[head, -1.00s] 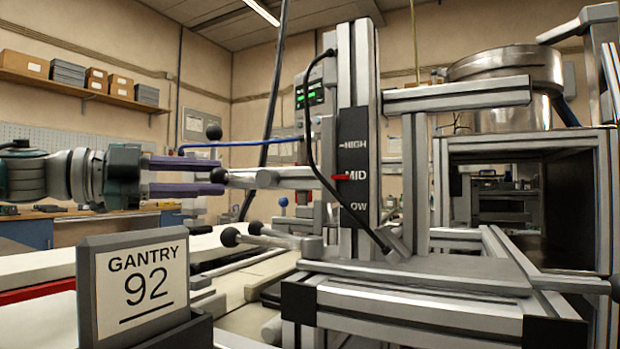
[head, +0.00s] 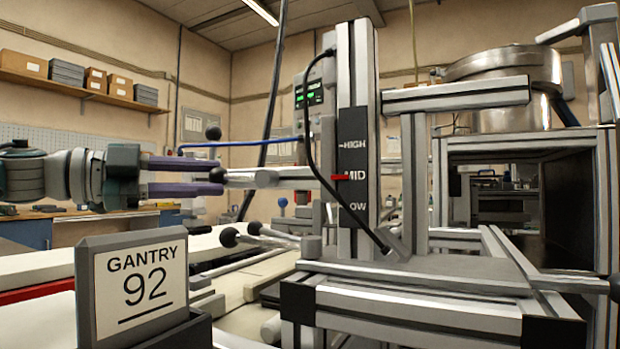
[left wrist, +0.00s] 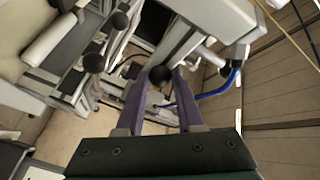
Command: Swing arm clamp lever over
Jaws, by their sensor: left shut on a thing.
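My left gripper (head: 215,182) reaches in from the left with purple fingers. It is shut on the black ball knob (head: 218,175) of a grey clamp lever (head: 265,177) that points left from the gantry column, beside the MID mark. In the left wrist view the knob (left wrist: 160,74) sits between the two purple fingertips, with the grey lever arm (left wrist: 185,45) running up from it. The red pointer (head: 340,178) on the black scale (head: 352,165) is level with MID. My right gripper is not in view.
Lower levers with black knobs (head: 229,237) stick out to the left below the gripper. A blue hose (head: 240,144) runs just above it. A GANTRY 92 sign (head: 140,285) stands in front. A metal bowl (head: 505,90) sits on the right frame.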

